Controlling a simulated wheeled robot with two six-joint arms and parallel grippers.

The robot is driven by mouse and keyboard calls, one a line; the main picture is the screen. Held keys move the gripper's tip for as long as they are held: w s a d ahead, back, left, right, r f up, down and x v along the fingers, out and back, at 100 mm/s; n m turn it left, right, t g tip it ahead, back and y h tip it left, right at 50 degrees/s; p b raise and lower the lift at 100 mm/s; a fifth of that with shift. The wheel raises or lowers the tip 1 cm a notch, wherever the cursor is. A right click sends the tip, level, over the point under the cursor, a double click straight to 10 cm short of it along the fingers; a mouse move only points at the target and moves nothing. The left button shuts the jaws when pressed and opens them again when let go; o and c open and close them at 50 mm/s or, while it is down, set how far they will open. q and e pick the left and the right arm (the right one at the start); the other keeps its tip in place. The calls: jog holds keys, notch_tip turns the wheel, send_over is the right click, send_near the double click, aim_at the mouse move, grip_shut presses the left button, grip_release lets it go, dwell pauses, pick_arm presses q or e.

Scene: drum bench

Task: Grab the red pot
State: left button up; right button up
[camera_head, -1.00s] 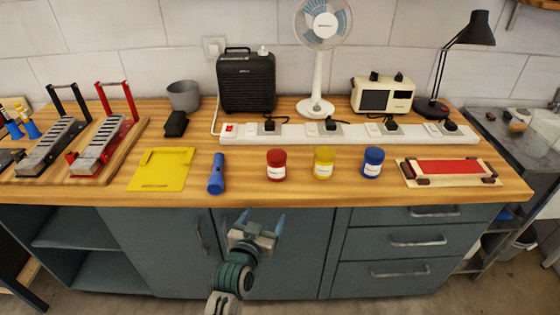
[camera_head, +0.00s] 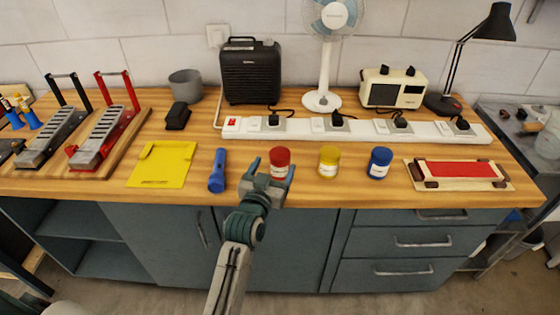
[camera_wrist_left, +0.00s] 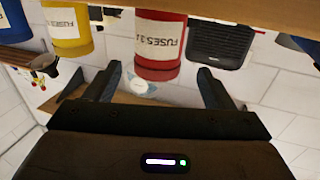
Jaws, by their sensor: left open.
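The red pot (camera_head: 280,159) stands upright near the front edge of the wooden bench, with a white label. In the left wrist view, which is upside down, the red pot (camera_wrist_left: 157,45) reads "FUSES" and lies between the lines of the two fingers. My left gripper (camera_head: 271,170) is open at the bench's front edge, its fingers to either side of the pot's lower part in the head view. In the wrist view the left gripper (camera_wrist_left: 160,75) is empty, and the pot appears just beyond its fingertips. My right gripper is out of view.
A yellow pot (camera_head: 329,161) and a blue pot (camera_head: 379,162) stand to the right. A white power strip (camera_head: 360,129) runs behind the pots, with bare wood between.

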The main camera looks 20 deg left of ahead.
aim_at(280, 156)
pick_arm(q)
jog(key=shift+w+r, duration=0.1)
jog(key=shift+w, duration=0.35)
jog(key=w+p, duration=0.2)
jog(key=w, duration=0.2)
jog(key=shift+w+d, duration=0.1)
jog(key=shift+d, duration=0.05)
jog(key=shift+w, duration=0.2)
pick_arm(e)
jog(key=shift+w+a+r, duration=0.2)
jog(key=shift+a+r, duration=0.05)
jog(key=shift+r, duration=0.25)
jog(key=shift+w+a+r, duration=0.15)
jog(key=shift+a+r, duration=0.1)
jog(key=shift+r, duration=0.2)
pick_arm(q)
jog(key=shift+s, duration=0.1)
jog(key=shift+c, duration=1.2)
jog(key=c, duration=0.9)
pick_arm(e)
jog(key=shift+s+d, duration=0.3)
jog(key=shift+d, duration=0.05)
